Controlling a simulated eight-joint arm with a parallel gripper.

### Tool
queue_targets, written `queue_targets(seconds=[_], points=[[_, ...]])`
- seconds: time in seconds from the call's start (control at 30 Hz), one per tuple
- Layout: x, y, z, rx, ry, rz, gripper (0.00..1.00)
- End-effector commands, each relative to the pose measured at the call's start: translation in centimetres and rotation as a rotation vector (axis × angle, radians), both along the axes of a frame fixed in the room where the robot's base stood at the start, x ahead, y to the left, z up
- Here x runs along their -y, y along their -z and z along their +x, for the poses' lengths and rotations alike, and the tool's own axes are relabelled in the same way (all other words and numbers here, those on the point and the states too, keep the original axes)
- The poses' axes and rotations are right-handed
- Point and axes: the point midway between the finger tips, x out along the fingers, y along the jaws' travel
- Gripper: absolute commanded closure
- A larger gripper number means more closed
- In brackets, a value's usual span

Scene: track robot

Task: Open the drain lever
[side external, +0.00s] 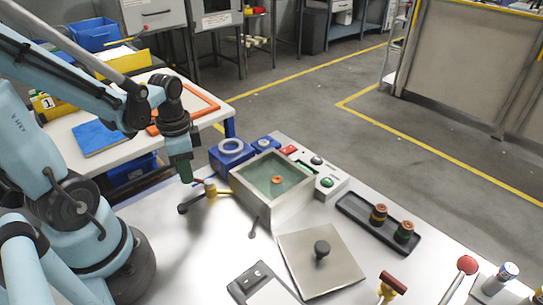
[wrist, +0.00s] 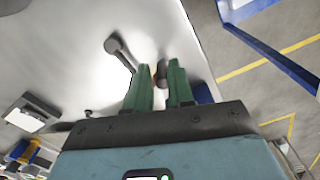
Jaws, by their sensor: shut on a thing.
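The drain lever (side external: 192,203) is a dark rod with a round end, low beside the brass drain valve (side external: 210,188) at the left of the tank (side external: 268,212). In the wrist view the dark rod (wrist: 121,54) runs in behind the left finger. My gripper (side external: 186,181) points down at the valve, left of the tank. Its green fingers (wrist: 161,70) are shut on the lever, with a small brownish part showing between them. The exact contact is partly hidden by the fingers. The tank holds greenish water and an orange ring (side external: 278,180).
A black tray (side external: 375,222) is to the right. Bare table (side external: 190,255) lies at the front left.

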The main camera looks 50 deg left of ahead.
Motion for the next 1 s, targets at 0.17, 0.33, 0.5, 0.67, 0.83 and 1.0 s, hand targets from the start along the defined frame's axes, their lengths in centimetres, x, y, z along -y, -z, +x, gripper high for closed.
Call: queue_targets(seconds=[0.17,0.33,0.5,0.67,0.83,1.0], points=[[0.4,0.0,-0.7,0.006,-0.174,0.012,1.0],[1.0,0.1,-1.3,0.006,-0.335,0.012,1.0],[1.7,0.1,-1.8,0.006,-0.488,0.011,1.0],[2.3,0.1,-2.1,0.006,-0.614,0.011,1.0],[2.9,0.1,-2.3,0.007,-0.719,0.01,1.0],[3.2,0.1,-2.3,0.008,-0.79,0.01,1.0]])
